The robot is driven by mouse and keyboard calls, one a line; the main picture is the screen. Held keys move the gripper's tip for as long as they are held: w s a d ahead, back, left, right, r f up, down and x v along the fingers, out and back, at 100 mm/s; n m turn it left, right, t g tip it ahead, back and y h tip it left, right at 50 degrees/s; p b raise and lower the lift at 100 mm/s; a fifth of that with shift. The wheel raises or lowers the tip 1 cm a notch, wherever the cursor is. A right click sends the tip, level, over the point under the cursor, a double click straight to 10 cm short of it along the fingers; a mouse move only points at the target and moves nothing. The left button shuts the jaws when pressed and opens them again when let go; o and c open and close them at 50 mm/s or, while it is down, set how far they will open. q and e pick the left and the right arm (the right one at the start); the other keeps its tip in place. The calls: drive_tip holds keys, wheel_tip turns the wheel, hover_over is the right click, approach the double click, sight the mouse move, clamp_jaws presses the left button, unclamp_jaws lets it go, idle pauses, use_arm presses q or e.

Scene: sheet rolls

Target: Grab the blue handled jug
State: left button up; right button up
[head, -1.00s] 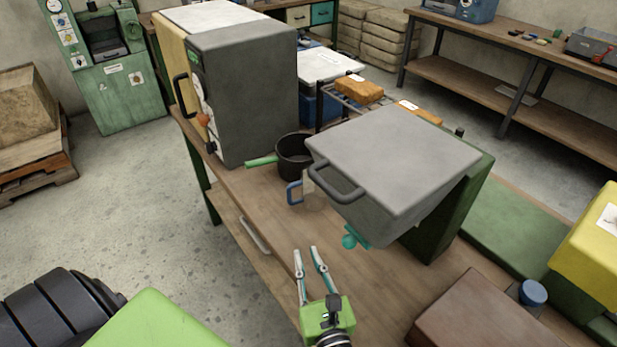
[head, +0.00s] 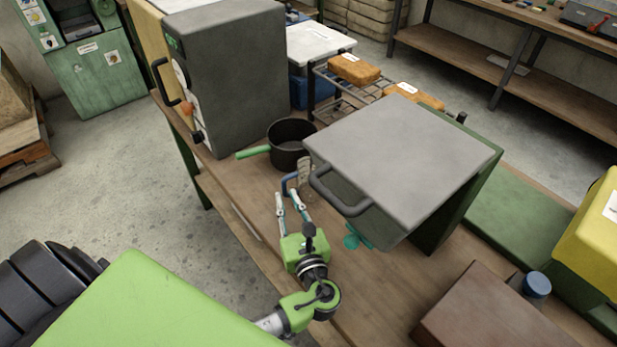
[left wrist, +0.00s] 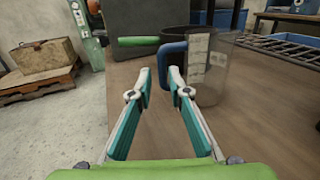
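The jug (left wrist: 212,70) is clear with pale labels and a blue handle (left wrist: 163,62) facing left. It stands upright on the wooden bench. In the head view its body (head: 306,172) is partly hidden by the grey box's raised lid and handle. My left gripper (head: 288,200) is open and points at the blue handle. In the left wrist view the fingertips (left wrist: 159,76) are just short of the handle, with part of it showing in the gap and the right finger overlapping it. I cannot tell whether they touch. My right gripper is not in view.
A dark pot (head: 291,150) with a green handle stands just behind the jug. The grey lid (head: 400,155) overhangs close on the right, with a teal knob (head: 352,240) below. A large grey machine (head: 225,80) stands at the back left. The bench's left edge is close.

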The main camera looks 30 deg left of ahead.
sight(285, 188)
use_arm(q)
drive_tip(key=shift+w+a+r, duration=0.15)
drive_tip(key=shift+w+a, duration=0.15)
drive_tip(key=shift+w, duration=0.05)
drive_tip(key=p+x, duration=0.1)
drive_tip(key=x, duration=0.2)
drive_tip(key=shift+w+a, duration=0.1)
drive_tip(key=shift+w, duration=0.2)
drive_tip(key=shift+w+a, duration=0.2)
drive_tip(key=shift+a, duration=0.05)
clamp_jaws()
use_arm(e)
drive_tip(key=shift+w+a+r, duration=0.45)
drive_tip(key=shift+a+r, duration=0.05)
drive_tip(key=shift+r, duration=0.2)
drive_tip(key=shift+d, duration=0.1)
